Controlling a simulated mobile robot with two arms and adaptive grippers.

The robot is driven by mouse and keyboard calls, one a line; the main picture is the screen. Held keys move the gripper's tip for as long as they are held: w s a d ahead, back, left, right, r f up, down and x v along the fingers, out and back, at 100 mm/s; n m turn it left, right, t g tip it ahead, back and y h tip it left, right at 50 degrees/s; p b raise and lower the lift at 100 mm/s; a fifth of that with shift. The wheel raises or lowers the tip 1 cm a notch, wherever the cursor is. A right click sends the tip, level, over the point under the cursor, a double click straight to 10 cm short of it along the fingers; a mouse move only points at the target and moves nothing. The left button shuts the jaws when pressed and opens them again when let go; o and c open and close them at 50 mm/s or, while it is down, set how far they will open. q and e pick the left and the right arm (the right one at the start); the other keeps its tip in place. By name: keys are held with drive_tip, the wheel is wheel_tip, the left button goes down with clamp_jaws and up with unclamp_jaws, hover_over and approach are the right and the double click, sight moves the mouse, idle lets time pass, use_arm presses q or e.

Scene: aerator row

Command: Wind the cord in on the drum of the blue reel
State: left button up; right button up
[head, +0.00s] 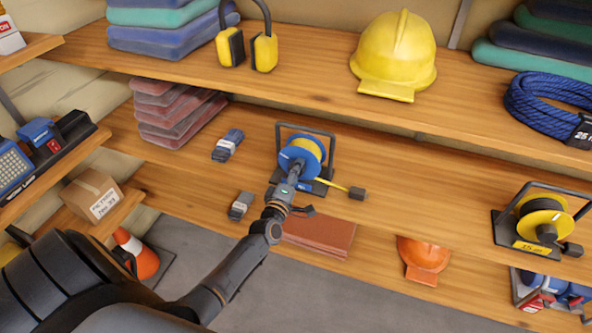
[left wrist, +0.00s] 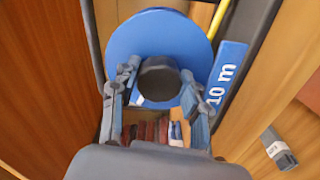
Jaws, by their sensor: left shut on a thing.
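The blue reel (head: 302,155) stands on the middle shelf in a dark frame, with yellow cord on its drum. A short run of yellow cord (head: 330,184) comes out to the right and ends in a dark plug (head: 357,193). My left gripper (head: 294,172) is at the reel's front. In the left wrist view its two fingers (left wrist: 160,88) are closed on the sides of a dark round knob (left wrist: 159,77) in front of the blue disc (left wrist: 135,35). A blue "10 m" label (left wrist: 226,74) shows beside it. My right gripper is not in view.
A second reel with yellow and black parts (head: 541,222) stands at the right of the same shelf. Grey-blue bundles (head: 228,145) lie left of the blue reel. A yellow helmet (head: 396,55) and ear muffs (head: 264,50) are on the shelf above. Shelf between the reels is clear.

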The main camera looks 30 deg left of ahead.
use_arm(q)
drive_tip(key=m+p, duration=0.1)
drive_tip(key=m, duration=0.5)
drive_tip(key=shift+f, duration=0.15)
drive_tip(key=m+p, duration=0.1)
drive_tip(key=m, duration=0.2)
drive_tip(key=shift+m, duration=0.4)
drive_tip(key=shift+a+f+m, duration=0.1)
drive_tip(key=shift+m, duration=1.4)
drive_tip(key=o, duration=1.2)
drive_tip(key=shift+c, duration=0.2)
drive_tip(key=v, duration=1.2)
